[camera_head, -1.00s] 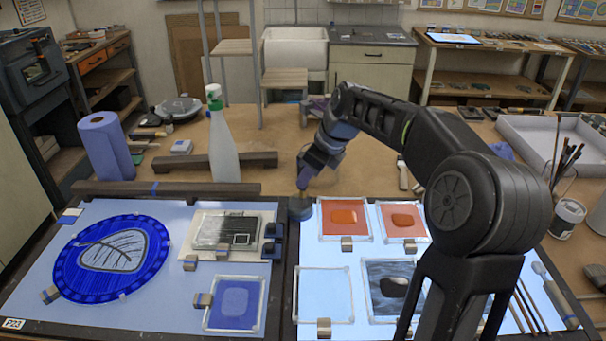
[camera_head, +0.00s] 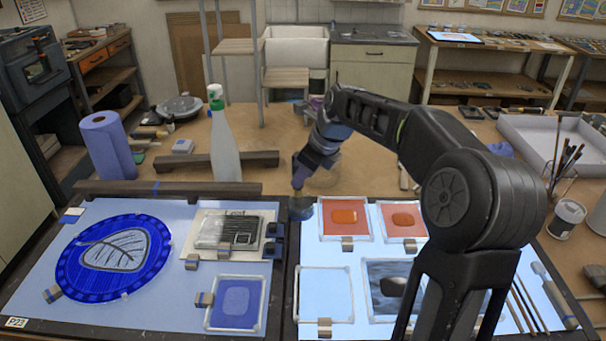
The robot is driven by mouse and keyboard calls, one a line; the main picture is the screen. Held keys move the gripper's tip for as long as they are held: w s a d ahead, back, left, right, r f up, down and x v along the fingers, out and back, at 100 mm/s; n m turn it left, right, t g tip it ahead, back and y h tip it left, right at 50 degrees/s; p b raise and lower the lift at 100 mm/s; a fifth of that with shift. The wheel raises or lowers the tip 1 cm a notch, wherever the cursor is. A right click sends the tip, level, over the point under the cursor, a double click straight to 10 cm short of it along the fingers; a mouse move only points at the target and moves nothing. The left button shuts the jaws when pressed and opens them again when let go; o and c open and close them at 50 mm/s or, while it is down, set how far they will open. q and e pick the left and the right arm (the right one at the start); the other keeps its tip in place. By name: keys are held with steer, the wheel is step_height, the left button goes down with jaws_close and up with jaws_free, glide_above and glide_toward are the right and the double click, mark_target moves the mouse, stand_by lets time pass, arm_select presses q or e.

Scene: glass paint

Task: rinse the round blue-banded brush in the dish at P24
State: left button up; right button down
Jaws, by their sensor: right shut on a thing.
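No label reading P24 is legible at the dish. My left gripper is not in view.
Glass panes with orange paint (camera_head: 345,217) lie right of the dish. A blue round leaf panel (camera_head: 115,258) lies on the left light panel. A jar of brushes (camera_head: 567,217) stands at right.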

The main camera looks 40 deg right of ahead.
steer(key=shift+d, duration=0.1)
steer(key=shift+s+d, duration=0.2)
steer(key=shift+s+a+r+p, duration=0.1)
steer(key=shift+r+p, duration=0.8)
steer(key=shift+s+a+r+p, duration=0.1)
steer(key=shift+r+p, duration=0.75)
steer(key=shift+r+p, duration=0.7)
steer(key=shift+r, duration=1.55)
